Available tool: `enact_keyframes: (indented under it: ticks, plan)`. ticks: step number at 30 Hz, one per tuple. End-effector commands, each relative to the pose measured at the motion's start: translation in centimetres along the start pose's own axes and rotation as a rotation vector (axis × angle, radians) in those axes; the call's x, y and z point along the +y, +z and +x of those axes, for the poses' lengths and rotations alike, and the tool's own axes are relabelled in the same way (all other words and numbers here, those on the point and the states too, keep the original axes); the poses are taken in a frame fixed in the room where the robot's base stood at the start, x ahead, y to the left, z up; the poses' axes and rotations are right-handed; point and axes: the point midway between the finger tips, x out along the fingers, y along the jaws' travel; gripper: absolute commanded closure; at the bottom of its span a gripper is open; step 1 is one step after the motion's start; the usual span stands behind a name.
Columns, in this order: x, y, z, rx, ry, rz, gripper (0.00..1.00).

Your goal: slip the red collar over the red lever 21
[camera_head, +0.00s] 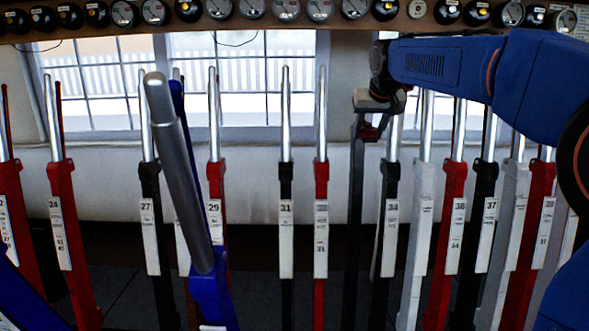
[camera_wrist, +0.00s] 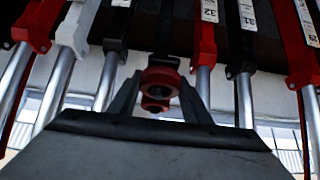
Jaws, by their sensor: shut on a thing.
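My gripper (camera_head: 374,116) is at upper right of centre in the head view, among the lever tops and in front of the window wall. It is shut on the red collar (camera_wrist: 158,78), a small ring with an open hole. The collar sits between the fingertips in the wrist view (camera_wrist: 160,104), and its edge shows below the gripper in the head view (camera_head: 371,133). I cannot make out a plate reading 21. A red lever (camera_head: 20,238) at the far left edge has a partly cut-off number plate.
A row of levers with silver handles stands close together, including red lever 24 (camera_head: 72,215), black lever 27 (camera_head: 150,205) and red lever 29 (camera_head: 215,190). A blue lever (camera_head: 208,285) leans forward in the foreground. A shelf of gauges (camera_head: 285,20) runs above.

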Motion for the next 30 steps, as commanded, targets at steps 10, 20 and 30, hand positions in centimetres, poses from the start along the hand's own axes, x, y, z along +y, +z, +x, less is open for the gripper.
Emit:
enact_keyframes:
  ticks: [10, 20, 30]
  plan:
    - [0.0, -0.5, -0.6, 0.002, 0.000, 0.000, 0.79]
    - [0.0, -1.8, -2.2, 0.001, 0.000, 0.000, 0.79]
    - [0.0, -3.1, -4.0, 0.001, 0.000, 0.000, 0.79]
